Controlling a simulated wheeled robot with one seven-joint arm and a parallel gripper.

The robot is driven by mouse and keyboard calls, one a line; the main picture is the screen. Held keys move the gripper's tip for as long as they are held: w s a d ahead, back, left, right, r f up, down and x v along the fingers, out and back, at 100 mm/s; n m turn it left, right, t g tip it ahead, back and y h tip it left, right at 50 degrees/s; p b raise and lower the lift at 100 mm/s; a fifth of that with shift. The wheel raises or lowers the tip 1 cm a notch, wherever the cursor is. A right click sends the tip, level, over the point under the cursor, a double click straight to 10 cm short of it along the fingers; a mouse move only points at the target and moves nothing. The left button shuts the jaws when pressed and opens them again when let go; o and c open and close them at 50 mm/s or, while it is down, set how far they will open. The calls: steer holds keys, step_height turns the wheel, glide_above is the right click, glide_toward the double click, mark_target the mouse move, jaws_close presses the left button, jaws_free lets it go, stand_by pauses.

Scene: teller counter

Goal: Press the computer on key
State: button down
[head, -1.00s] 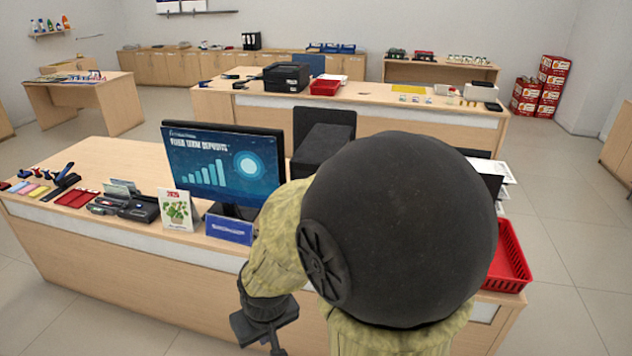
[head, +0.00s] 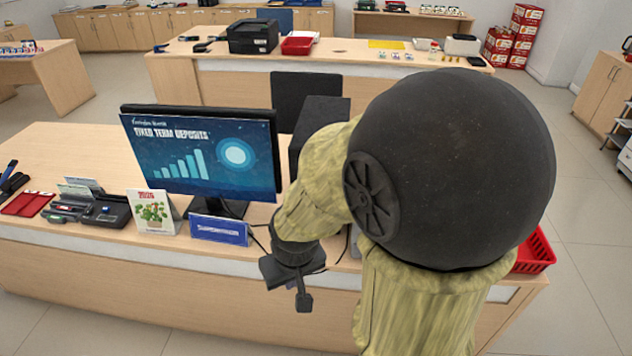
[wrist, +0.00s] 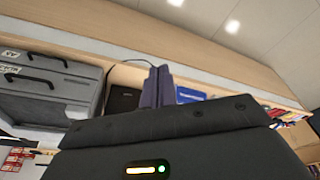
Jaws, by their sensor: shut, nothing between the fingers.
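My gripper (head: 304,301) hangs in front of the counter's front panel in the head view. Its fingers are together and empty, and they also show in the wrist view (wrist: 158,87). A monitor (head: 200,152) with a blue screen stands on the counter, up and left of my gripper. A black box (head: 318,112), perhaps the computer's case, stands to the right of the monitor, partly behind my arm. No on key can be made out on it. A small dark box (wrist: 125,100) with a cable shows beside the fingers in the wrist view.
A blue nameplate (head: 219,230) and a plant card (head: 152,212) stand on the counter's front edge. A red basket (head: 536,252) is at right, partly behind my arm. A grey case-like unit (wrist: 48,85) shows in the wrist view. Floor is free left of the counter.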

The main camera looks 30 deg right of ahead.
steer(key=w+d+f+t+y+b, duration=0.1)
steer(key=w+d+f+t+y, duration=0.1)
steer(key=w+f, duration=0.5)
steer(key=w+d+f+t+y+b, duration=0.1)
steer(key=w+d+f+t+y, duration=0.15)
steer(key=w+f, duration=0.5)
steer(key=w+d+r+m+t+h+b, duration=0.1)
steer(key=w+d+r+m+t, duration=0.4)
steer(key=d+t, duration=0.4)
steer(key=shift+w+d+r, duration=0.7)
steer(key=shift+w+d, duration=0.15)
steer(key=shift+d, duration=0.25)
steer(key=shift+w, duration=0.1)
steer(key=w+d+b, duration=0.1)
steer(key=w+d, duration=0.4)
steer(key=w, duration=0.2)
